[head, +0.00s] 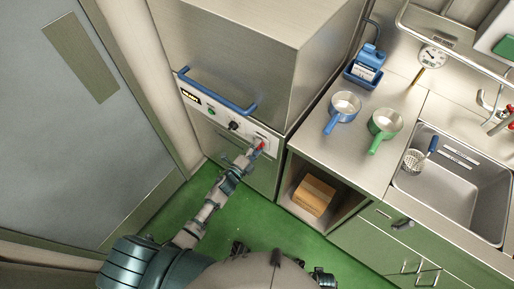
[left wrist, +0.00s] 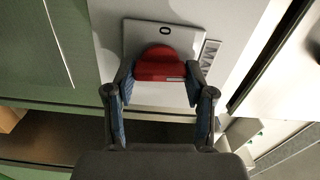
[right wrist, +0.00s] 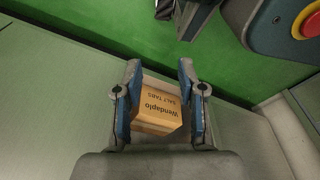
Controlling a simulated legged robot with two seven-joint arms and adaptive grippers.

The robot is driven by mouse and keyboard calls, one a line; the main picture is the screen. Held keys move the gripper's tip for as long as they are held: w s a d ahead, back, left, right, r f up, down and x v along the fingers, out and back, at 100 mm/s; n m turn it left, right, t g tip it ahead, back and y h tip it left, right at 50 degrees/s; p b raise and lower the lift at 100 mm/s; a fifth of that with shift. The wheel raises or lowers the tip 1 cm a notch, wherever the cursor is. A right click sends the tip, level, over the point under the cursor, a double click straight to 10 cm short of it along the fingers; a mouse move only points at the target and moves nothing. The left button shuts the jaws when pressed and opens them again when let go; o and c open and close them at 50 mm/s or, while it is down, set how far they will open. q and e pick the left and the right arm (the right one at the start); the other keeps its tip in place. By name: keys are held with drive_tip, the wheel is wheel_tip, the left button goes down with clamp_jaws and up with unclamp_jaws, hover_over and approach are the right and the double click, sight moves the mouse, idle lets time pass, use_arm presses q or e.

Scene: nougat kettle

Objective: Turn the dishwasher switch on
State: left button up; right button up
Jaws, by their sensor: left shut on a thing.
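The dishwasher (head: 240,50) is a large steel unit with a blue bar handle (head: 215,91) and a control strip (head: 222,119) below it. A red switch (head: 260,145) sits at the right end of the strip. In the left wrist view, the red switch (left wrist: 160,65) is on a pale plate with a "0" mark above it. My left gripper (head: 254,151) is shut on the switch, with its fingertips (left wrist: 160,82) at both sides. My right gripper (right wrist: 158,72) is open, with nothing between its fingers; a cardboard box shows beyond them.
A counter at right holds a blue pan (head: 344,105), a green pan (head: 385,123) and a blue bottle (head: 367,62) in a holder. A sink (head: 462,190) is farther right. The cardboard box (head: 314,195) sits in the open shelf. Green floor (head: 180,215) is clear around me.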

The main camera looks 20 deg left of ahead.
use_arm(q)
drive_tip(key=shift+s+d+f+m, duration=0.15)
drive_tip(key=shift+f+m, duration=0.2)
drive_tip(key=shift+m, duration=0.25)
drive_tip(key=o, duration=1.2)
drive_tip(key=shift+c, duration=0.2)
drive_tip(key=shift+r, duration=0.1)
drive_tip(key=v, duration=1.2)
